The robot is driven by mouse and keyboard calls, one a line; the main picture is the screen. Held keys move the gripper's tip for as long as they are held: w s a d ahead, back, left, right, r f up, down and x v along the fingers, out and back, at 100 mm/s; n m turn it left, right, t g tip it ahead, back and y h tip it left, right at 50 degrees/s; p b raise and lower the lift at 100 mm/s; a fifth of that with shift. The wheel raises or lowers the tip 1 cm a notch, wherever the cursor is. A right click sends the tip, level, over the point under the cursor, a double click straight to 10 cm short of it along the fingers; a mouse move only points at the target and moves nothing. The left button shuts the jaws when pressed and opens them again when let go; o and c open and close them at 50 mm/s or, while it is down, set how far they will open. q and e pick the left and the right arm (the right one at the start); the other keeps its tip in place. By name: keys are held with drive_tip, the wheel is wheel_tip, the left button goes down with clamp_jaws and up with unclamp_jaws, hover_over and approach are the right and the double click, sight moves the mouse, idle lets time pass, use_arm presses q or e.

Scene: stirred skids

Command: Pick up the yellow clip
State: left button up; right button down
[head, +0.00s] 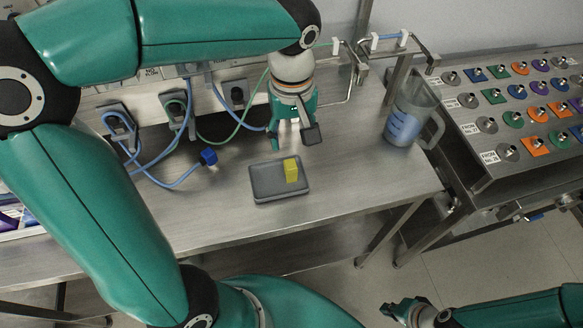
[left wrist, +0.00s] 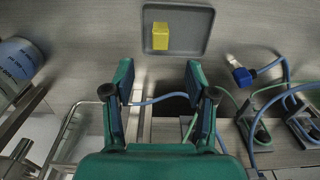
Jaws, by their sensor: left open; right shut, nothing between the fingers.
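The yellow clip (head: 291,170) is a small yellow block. It rests on a shallow grey tray (head: 264,186) on the steel bench, toward the tray's right side in the head view. The clip also shows in the left wrist view (left wrist: 160,36), beyond my fingertips. My left gripper (head: 293,140) is open and empty, pointing down above and behind the tray, apart from the clip. Its two spread fingers show in the left wrist view (left wrist: 160,82). My right gripper (head: 396,308) is low at the bottom right of the head view, shut and empty, away from the bench.
A clear jug with blue contents (head: 405,124) stands right of the tray. Blue and green cables hang behind, and a blue plug (head: 209,157) lies left of the tray. A sloped panel (head: 480,165) with several coloured fittings stands at the right. The bench front is clear.

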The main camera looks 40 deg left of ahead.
sight(291, 163)
use_arm(q)
wheel_tip(291, 163, down, 6)
drive_tip(key=shift+w+f, duration=0.1)
drive_tip(key=shift+f, duration=0.1)
drive_tip(key=shift+w+a+f+p, duration=0.1)
drive_tip(key=shift+a+f+p, duration=0.1)
drive_tip(key=shift+f, duration=1.15)
drive_tip(key=shift+w+a+f+p, duration=0.1)
drive_tip(key=shift+a+f+p, duration=0.1)
drive_tip(key=shift+f, duration=1.1)
drive_tip(key=c, duration=0.9)
